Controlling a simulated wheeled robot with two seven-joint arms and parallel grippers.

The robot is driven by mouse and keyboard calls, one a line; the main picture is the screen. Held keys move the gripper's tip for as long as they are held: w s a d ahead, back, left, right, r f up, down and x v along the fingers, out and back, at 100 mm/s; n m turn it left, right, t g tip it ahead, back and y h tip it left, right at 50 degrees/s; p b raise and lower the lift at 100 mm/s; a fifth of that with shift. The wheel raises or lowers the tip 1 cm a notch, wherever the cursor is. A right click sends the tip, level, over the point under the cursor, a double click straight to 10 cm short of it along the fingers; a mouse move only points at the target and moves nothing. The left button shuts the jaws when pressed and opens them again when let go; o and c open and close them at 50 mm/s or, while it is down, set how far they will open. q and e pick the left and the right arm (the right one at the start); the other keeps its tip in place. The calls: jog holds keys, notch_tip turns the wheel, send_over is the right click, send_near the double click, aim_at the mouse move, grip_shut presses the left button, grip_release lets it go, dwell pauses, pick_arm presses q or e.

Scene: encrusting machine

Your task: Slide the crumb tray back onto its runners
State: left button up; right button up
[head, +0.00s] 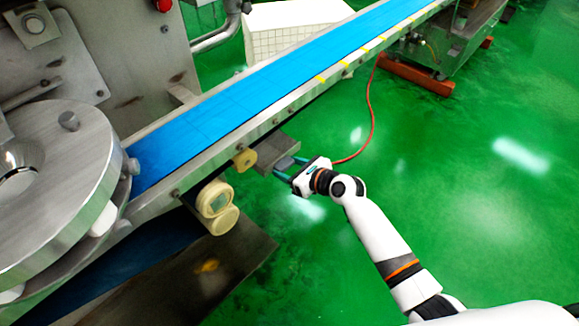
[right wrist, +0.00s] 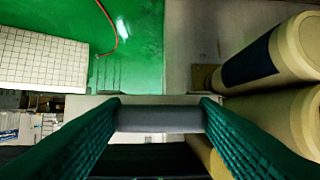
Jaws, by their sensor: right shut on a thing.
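The crumb tray (head: 270,152) is a grey metal piece that shows beside the conveyor's near side rail, below the blue belt. Its far part is hidden under the conveyor, so I cannot tell how it sits on the runners. My right gripper (head: 284,167) reaches it from the right and is shut on its grey bar-like handle. In the right wrist view the handle (right wrist: 160,119) lies crosswise between the two green fingers of the gripper (right wrist: 160,112). The runners cannot be made out. My left gripper is not in view.
The blue conveyor belt (head: 240,103) runs diagonally above the tray. Cream rollers (head: 216,199) hang just left of it, close to the gripper in the right wrist view (right wrist: 285,55). A metal plate (head: 235,255) lies lower. A red hose (head: 371,120) crosses the open green floor.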

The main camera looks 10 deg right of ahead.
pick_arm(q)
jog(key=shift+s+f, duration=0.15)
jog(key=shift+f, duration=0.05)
pick_arm(e)
jog(key=o, duration=1.2)
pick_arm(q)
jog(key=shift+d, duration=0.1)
pick_arm(e)
jog(key=shift+s+d, duration=0.1)
jog(key=shift+s, duration=0.05)
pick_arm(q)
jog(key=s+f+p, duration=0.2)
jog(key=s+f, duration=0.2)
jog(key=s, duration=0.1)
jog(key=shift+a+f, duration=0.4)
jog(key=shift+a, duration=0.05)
pick_arm(e)
jog(key=v, duration=0.7)
jog(key=shift+r, duration=0.1)
